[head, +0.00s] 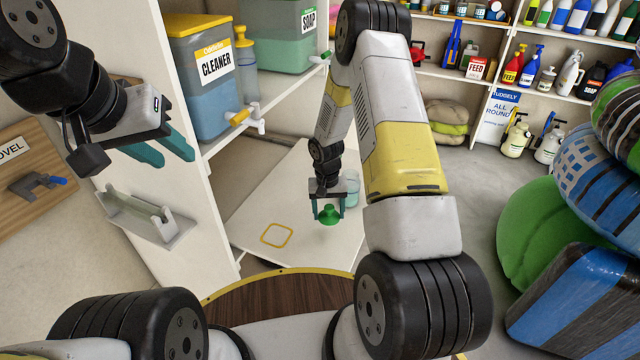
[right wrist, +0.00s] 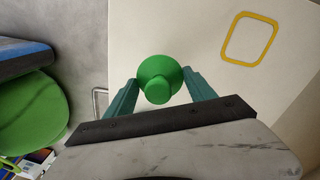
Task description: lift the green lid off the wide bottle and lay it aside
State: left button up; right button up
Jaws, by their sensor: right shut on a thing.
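The green lid (head: 329,215) has a round knob on a wider disc. My right gripper (head: 328,206) is shut on it, with the teal fingers on either side of its knob; the lid also shows between the fingers in the right wrist view (right wrist: 158,78). A clear, bluish vessel (head: 352,192), seemingly the wide bottle, stands on the white board just behind and right of the gripper, partly hidden by it. The lid appears apart from it, over the board. My left gripper (head: 172,152) is open and empty at the left, by the white shelf unit.
A yellow square outline (head: 276,236) marks the white board (head: 262,212), left of the lid; it also shows in the right wrist view (right wrist: 250,38). The board around it is clear. Cleaner (head: 205,85) and soap (head: 285,35) tanks stand on the shelf above, with taps sticking out.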

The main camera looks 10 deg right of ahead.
aim_at(329, 232)
jog(key=shift+f, duration=2.75)
jog(key=shift+f, duration=0.55)
jog(key=o, duration=1.6)
jog(key=shift+o, duration=0.2)
jog(key=r, duration=0.7)
jog(key=shift+a+r, duration=0.2)
jog(key=shift+r, duration=0.15)
jog(key=shift+r, duration=0.1)
